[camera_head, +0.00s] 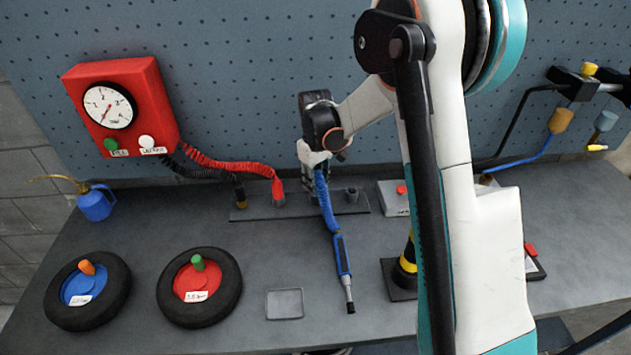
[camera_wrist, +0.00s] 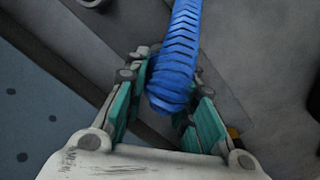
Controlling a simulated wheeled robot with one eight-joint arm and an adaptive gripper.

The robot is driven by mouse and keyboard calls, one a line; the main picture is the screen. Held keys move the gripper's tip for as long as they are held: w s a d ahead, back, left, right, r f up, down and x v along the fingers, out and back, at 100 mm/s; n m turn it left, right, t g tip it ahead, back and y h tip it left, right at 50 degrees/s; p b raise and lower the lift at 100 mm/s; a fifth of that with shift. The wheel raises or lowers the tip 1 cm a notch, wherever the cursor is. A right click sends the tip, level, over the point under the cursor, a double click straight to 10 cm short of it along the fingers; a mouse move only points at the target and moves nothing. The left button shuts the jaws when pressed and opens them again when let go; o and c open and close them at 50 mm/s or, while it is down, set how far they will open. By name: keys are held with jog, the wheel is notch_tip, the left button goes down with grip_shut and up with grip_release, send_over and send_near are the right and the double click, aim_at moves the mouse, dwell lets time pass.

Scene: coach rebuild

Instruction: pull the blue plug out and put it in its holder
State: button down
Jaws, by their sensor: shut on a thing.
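My gripper (camera_head: 314,165) is over the back of the bench, pointing down. In the wrist view its teal-padded fingers (camera_wrist: 167,88) stand on either side of the ribbed blue end of the blue plug's hose (camera_wrist: 182,50) and are shut on it. From there the blue coiled hose (camera_head: 326,210) runs forward to a slim blue tool with a dark tip (camera_head: 343,258) on the bench. A grey rail (camera_head: 300,212) lies below the gripper, with a grey socket (camera_head: 352,193) at its right. The plug's lower end is hidden, so I cannot tell whether it sits in a socket.
A red plug (camera_head: 278,190) and a black-and-yellow plug (camera_head: 240,197) stand on the rail's left. A red gauge box (camera_head: 122,105), two wheels (camera_head: 200,310) (camera_head: 88,315), a blue oil can (camera_head: 95,203) and an empty tray (camera_head: 285,303) are nearby. My arm hides part of the right.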

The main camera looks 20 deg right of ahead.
jog(key=shift+f, duration=0.25)
jog(key=shift+r, duration=0.1)
jog(key=c, duration=1.2)
grip_release()
jog(key=shift+c, duration=0.2)
notch_tip(320, 180, up, 12)
jog(key=s+r+m+t+b, duration=0.1)
jog(key=s+r+t, duration=0.1)
jog(key=s+r, duration=0.35)
jog(key=s+r+m+t+b, duration=0.1)
jog(key=s+r, duration=0.1)
jog(key=s, duration=0.7)
jog(key=s+f+m+t+b, duration=0.1)
jog(key=s+f+m+t, duration=0.1)
jog(key=s, duration=1.3)
jog(key=shift+f+m+t, duration=0.4)
jog(key=shift+f+t, duration=0.3)
jog(key=shift+t, duration=0.4)
